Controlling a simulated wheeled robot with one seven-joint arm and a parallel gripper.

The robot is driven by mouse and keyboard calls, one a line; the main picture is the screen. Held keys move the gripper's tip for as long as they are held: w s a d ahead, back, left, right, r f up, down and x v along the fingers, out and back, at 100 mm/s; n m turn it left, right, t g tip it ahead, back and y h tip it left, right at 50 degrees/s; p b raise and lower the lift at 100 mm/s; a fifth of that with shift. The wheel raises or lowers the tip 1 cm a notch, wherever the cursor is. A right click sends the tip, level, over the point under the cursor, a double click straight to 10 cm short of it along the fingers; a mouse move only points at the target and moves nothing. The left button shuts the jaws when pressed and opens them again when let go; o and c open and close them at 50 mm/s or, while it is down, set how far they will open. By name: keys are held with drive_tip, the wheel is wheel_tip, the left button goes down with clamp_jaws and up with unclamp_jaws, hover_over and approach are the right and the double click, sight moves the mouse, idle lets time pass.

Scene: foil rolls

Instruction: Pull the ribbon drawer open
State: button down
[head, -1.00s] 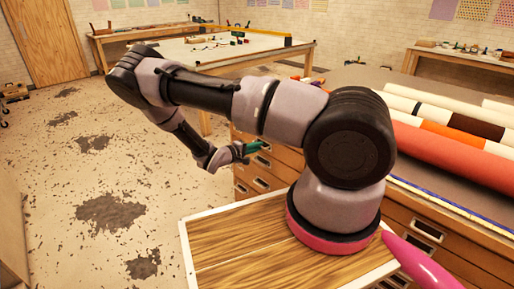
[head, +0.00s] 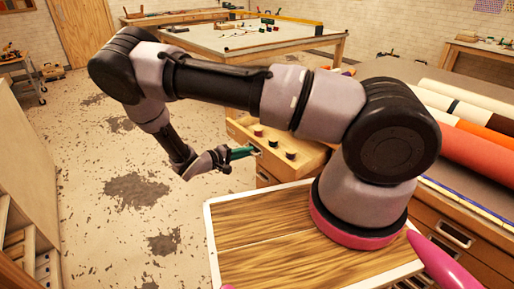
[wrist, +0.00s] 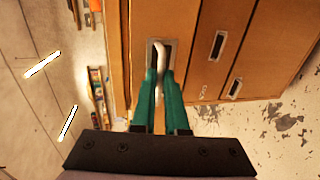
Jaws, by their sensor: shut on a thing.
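The ribbon drawer (head: 308,146) stands pulled out of the wooden cabinet, with a few dark and red spools (head: 273,142) lying inside it. My gripper (head: 255,151) has teal fingers and is at the drawer's front. In the wrist view my gripper (wrist: 160,75) is shut on the drawer's pale handle (wrist: 160,50), with the fingertips on either side of it. My arm hides part of the drawer and cabinet in the head view.
Other closed drawers with metal label-holder pulls (wrist: 218,45) are in the cabinet. Rolls (head: 470,150) lie on the cabinet top at right. A large worktable (head: 240,38) stands behind. A wooden rack (head: 28,170) stands at left, with worn open floor between.

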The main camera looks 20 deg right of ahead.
drive_tip(key=shift+v, duration=0.9)
drive_tip(key=shift+f, duration=0.2)
drive_tip(key=c, duration=1)
unclamp_jaws()
drive_tip(key=shift+o, duration=0.2)
drive_tip(key=shift+a, duration=0.1)
drive_tip(key=v, duration=1)
drive_tip(key=shift+s+a, duration=0.2)
drive_tip(key=shift+a, duration=0.1)
drive_tip(key=shift+r, duration=0.1)
